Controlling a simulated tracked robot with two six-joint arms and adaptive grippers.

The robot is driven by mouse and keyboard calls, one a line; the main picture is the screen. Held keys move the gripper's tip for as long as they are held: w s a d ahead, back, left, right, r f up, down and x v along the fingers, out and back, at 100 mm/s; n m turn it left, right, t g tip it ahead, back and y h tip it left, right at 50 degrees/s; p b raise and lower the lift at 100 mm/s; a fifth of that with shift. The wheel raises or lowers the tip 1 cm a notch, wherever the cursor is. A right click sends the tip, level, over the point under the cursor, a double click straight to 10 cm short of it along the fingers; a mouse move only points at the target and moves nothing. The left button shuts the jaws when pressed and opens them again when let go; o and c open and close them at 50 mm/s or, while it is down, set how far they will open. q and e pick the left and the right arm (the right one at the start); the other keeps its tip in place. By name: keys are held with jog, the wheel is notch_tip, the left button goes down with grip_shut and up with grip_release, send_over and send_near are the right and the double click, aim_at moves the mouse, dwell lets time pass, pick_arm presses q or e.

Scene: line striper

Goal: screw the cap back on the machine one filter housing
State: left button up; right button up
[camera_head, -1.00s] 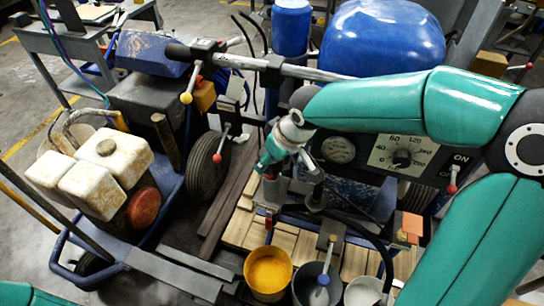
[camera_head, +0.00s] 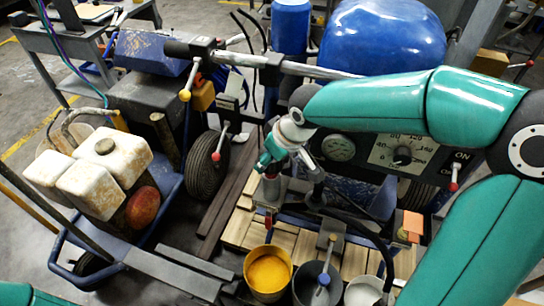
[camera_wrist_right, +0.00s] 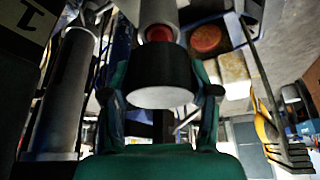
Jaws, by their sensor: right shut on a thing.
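My right gripper (camera_head: 268,163) reaches in from the right, over the machine's front in the head view. In the wrist view its two fingers (camera_wrist_right: 163,93) are shut on the sides of a black round cap (camera_wrist_right: 158,73) with a pale flat end face. A grey cylinder (camera_wrist_right: 158,12), seemingly the filter housing, is in line with the cap. A red part (camera_wrist_right: 158,33) shows between them; I cannot tell whether the cap touches the housing. In the head view the gripper hides the cap. My left gripper is out of view.
A yellow-paint pot (camera_head: 268,273), a dark pot (camera_head: 316,284) and wooden slats (camera_head: 290,240) lie below the gripper. A dial panel (camera_head: 400,153) stands close to its right. A wheel (camera_head: 206,165) and white containers (camera_head: 110,160) are at left. A panel marked "1" (camera_wrist_right: 28,20) shows in the wrist view.

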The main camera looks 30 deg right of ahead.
jog(key=shift+f+b, duration=0.6)
jog(key=shift+f, duration=0.1)
jog(key=shift+f, duration=0.25)
jog(key=shift+f+b, duration=0.4)
jog(key=shift+b, duration=0.3)
jog(key=shift+f, duration=0.15)
dwell(0.4)
jog(key=shift+f+b, duration=0.25)
jog(key=shift+b, duration=0.2)
jog(key=shift+f+b, duration=0.4)
jog(key=shift+b, duration=0.1)
dwell(0.7)
jog(key=o, duration=1.2)
jog(key=shift+c, duration=0.5)
